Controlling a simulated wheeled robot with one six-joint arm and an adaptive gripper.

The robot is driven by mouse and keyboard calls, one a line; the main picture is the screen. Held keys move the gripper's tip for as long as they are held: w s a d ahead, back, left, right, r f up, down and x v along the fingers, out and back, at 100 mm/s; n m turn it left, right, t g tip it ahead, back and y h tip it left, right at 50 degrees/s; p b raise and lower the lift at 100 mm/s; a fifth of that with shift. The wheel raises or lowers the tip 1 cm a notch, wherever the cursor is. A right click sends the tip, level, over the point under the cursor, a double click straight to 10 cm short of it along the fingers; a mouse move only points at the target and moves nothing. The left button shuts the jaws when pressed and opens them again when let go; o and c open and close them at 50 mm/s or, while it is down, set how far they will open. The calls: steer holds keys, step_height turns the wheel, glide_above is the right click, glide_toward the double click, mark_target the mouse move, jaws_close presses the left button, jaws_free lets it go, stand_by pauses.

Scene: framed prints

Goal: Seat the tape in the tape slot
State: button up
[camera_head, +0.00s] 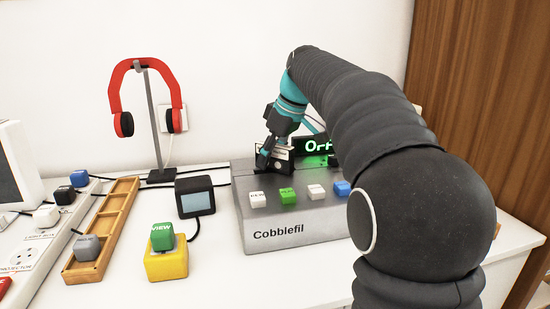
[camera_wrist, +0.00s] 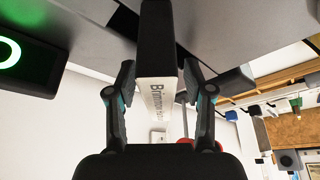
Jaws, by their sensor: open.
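The tape (camera_wrist: 155,45) is a black cassette with a white lettered label on its edge. In the wrist view it stands between the two fingers of my gripper (camera_wrist: 159,80), which are open with a gap on each side of it. Its far end meets the grey top of the Cobblefil machine (camera_wrist: 230,30). A dark slot-like opening shows just left of the tape there. In the head view, my gripper (camera_head: 268,158) is low over the back left of the machine (camera_head: 300,228), with the tape's pale label (camera_head: 284,153) beside it. I cannot tell how deep the tape sits.
Several coloured keys, including a green one (camera_head: 288,196), line the machine's front. A small screen (camera_head: 195,197), a yellow block (camera_head: 166,265), red headphones on a stand (camera_head: 152,95) and a wooden tray (camera_head: 118,205) are to the left.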

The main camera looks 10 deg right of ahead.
stand_by(0.3)
jaws_close()
